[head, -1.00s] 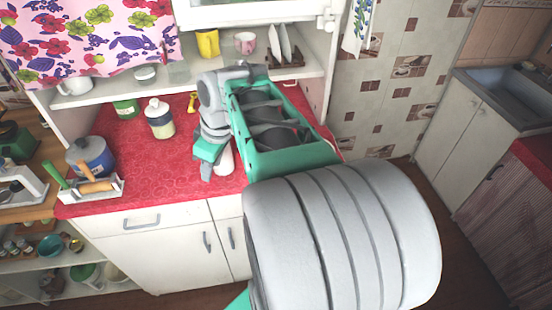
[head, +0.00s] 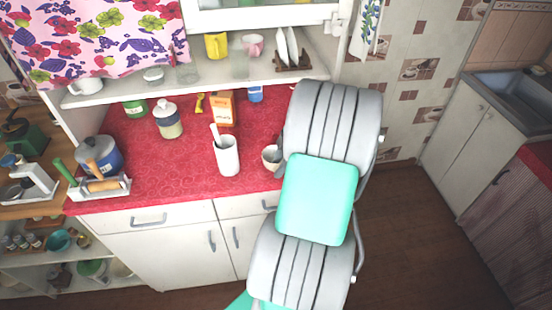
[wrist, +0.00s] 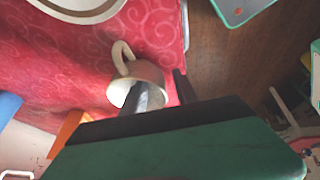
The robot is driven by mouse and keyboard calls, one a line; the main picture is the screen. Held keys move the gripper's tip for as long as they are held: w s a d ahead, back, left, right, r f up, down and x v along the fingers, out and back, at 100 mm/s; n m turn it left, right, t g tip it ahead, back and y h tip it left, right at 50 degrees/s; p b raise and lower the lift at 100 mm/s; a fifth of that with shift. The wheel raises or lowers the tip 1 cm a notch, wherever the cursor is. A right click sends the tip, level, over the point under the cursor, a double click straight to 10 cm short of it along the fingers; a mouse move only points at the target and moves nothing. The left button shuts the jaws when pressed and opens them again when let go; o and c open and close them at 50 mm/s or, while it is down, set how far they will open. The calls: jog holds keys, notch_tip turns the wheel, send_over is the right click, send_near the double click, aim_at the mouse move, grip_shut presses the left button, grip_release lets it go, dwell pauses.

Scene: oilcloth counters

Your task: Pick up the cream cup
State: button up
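The cream cup (head: 270,158) stands on the red counter, partly covered by my arm in the head view. In the wrist view the cup (wrist: 148,75) shows its rim and its looped handle, which points up and slightly left in the picture. My gripper (wrist: 162,92) is open at the cup. One finger appears to reach into the mouth and the other is outside the wall on the right, with a gap visible beside it. I cannot tell whether either finger touches the cup. The fingers are hidden behind my arm in the head view.
A white tall container (head: 227,156) with a utensil stands left of the cup. An orange box (head: 222,108), a blue item (head: 256,94) and a lidded jar (head: 168,120) stand further back. The red counter (head: 190,165) is clear left of the container. Its edge lies close to the cup.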

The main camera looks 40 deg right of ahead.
grip_shut()
dwell(0.7)
